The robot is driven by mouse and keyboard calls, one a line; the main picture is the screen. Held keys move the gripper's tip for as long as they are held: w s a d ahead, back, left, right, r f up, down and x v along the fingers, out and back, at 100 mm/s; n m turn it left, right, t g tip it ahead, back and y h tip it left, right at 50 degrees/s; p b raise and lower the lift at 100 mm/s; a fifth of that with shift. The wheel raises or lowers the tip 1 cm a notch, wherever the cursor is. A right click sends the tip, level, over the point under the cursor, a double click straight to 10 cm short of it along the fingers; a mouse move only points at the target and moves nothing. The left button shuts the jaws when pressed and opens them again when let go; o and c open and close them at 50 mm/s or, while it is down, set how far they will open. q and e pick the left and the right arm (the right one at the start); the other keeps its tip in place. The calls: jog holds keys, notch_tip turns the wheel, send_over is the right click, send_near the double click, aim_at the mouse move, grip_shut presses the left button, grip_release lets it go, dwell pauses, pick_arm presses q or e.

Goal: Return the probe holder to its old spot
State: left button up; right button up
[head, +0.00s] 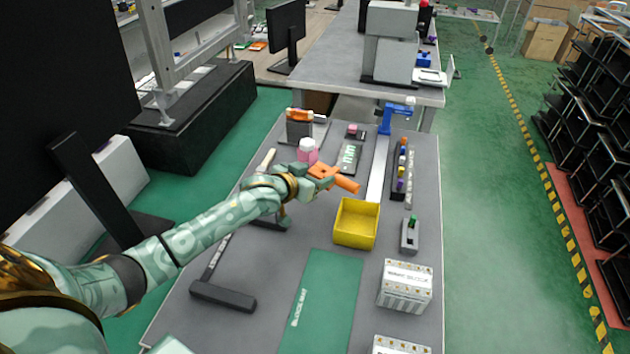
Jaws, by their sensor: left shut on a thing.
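My left gripper (322,179) reaches over the grey workbench from the left. It is shut on an orange piece (346,184), which I take to be the probe holder. The piece sticks out to the right of the fingers, above and left of the yellow bin. Part of it is hidden by the fingers. Another orange piece (299,114) sits on a grey block (299,131) at the bench's far left. I cannot tell which spot is the old one. My right gripper is not in view.
The yellow bin (356,224) stands mid-bench, near a green mat (322,300). A pink jar with a white lid (308,150) stands just behind my gripper. A blue clamp-like fixture (389,118), a small lever box (410,234) and a white carton (405,287) stand to the right.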

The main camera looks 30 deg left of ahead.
pick_arm(q)
jog(key=shift+f, duration=0.6)
jog(key=shift+r, duration=0.25)
jog(key=shift+f, duration=0.6)
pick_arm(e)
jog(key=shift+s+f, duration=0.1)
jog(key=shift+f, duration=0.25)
pick_arm(q)
jog(key=o, duration=1.1)
jog(key=shift+c, duration=0.2)
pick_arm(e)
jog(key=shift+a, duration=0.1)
pick_arm(q)
jog(key=shift+r, duration=0.4)
jog(key=p+v, duration=0.5)
jog(key=v, duration=0.7)
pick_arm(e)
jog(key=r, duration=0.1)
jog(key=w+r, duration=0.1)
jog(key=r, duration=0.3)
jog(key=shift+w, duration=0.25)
pick_arm(q)
jog(key=shift+r, duration=0.15)
